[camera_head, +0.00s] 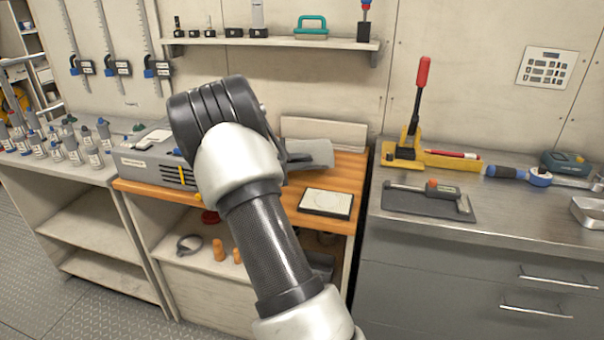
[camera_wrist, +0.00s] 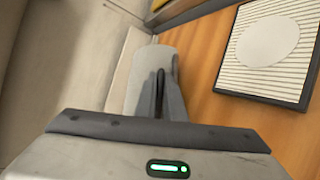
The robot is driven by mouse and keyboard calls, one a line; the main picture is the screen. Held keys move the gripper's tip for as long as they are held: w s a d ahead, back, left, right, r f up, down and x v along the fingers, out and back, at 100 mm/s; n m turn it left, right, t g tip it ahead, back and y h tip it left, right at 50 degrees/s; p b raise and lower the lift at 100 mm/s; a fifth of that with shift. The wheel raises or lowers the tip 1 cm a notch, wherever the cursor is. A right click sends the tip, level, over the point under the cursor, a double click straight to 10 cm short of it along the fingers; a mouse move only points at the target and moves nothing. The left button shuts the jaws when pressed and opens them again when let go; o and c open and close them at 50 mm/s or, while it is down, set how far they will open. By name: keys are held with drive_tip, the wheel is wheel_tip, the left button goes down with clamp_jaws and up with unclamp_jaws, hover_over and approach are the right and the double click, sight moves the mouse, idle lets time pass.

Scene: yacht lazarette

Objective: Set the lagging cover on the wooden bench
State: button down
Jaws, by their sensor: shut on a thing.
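The lagging cover (camera_head: 312,153) looks like a grey padded piece. It shows just right of my wrist, over the wooden bench (camera_head: 344,171). My gripper (camera_head: 290,158) is shut on its near edge, and my arm hides part of the hold. In the wrist view the grey cover (camera_wrist: 150,68) sits between and beyond the fingers (camera_wrist: 160,90), above or on the orange wood (camera_wrist: 205,55). I cannot tell whether the cover touches the bench top.
A black-framed pad (camera_head: 326,203) lies on the bench's front right. A grey box (camera_head: 150,155) stands at its left, and a pale board (camera_head: 322,131) stands at the back. A steel counter (camera_head: 420,228) with tools adjoins on the right. Some wood between them is bare.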

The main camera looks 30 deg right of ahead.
wheel_tip(320, 180, down, 4)
drive_tip(key=shift+r+b, duration=0.25)
drive_tip(key=shift+b, duration=0.1)
drive_tip(key=c, duration=1.8)
unclamp_jaws()
drive_tip(key=shift+c, duration=0.2)
drive_tip(key=p+v, duration=0.1)
drive_tip(key=v, duration=1)
drive_tip(key=shift+s+a+r, duration=0.1)
drive_tip(key=shift+a+r, duration=0.15)
drive_tip(key=shift+a, duration=0.1)
drive_tip(key=s+a+r+m+g+y, duration=0.1)
drive_tip(key=s+a+r+m+y, duration=0.25)
drive_tip(key=s, duration=0.55)
drive_tip(key=s+a+r+m+y, duration=0.2)
drive_tip(key=s+a+r+y, duration=0.15)
drive_tip(key=s, duration=0.45)
drive_tip(key=s+a+r+m+t+y, duration=0.1)
drive_tip(key=s+a+r+t+y, duration=0.2)
drive_tip(key=s+a, duration=1.1)
drive_tip(key=a+r+y, duration=0.1)
drive_tip(key=a+y, duration=0.1)
drive_tip(key=y, duration=0.1)
drive_tip(key=shift+s+a+m+y, duration=0.3)
drive_tip(key=shift+s+m, duration=0.05)
